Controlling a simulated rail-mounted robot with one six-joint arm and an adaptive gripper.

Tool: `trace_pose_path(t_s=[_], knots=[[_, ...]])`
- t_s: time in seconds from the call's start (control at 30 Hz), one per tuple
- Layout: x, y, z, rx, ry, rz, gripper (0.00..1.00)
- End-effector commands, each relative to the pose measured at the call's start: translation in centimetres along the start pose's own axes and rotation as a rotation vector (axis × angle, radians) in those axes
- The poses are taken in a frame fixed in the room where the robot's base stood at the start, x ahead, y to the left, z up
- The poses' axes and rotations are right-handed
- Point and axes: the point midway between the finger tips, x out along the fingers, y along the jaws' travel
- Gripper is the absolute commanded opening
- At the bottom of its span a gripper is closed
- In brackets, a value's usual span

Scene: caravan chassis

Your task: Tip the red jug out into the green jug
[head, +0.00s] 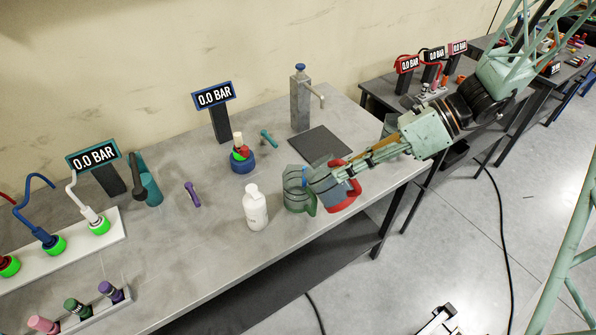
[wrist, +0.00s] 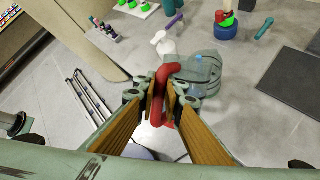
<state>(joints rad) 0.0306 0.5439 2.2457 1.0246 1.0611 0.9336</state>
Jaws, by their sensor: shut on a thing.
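The green jug (head: 297,194) is see-through and stands upright near the front edge of the table. It also shows behind my fingers in the wrist view (wrist: 209,76), with a bluish patch at its upper part. The red jug (head: 345,195) is right beside it on the right, close to or overlapping its rim. My gripper (head: 337,178) is shut on the red handle (wrist: 165,85), which sits between my two fingers in the wrist view (wrist: 166,92). My fingers hide part of the red jug. Its exact tilt and what is inside are hard to tell.
A white bottle (head: 256,208) stands just left of the green jug. A dark mat (head: 319,143) and a grey tap post (head: 300,104) are behind. A blue-based fitting (head: 242,160) and a purple tool (head: 192,194) lie further left. The table's front edge is close.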

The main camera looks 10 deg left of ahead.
Motion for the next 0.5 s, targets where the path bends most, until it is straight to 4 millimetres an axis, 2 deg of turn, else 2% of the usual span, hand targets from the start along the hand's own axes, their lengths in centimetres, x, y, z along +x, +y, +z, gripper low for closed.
trace_pose_path(t_s=[0.5], knots=[[0.11,-0.07,0.38,0.024,0.036,-0.001,0.00]])
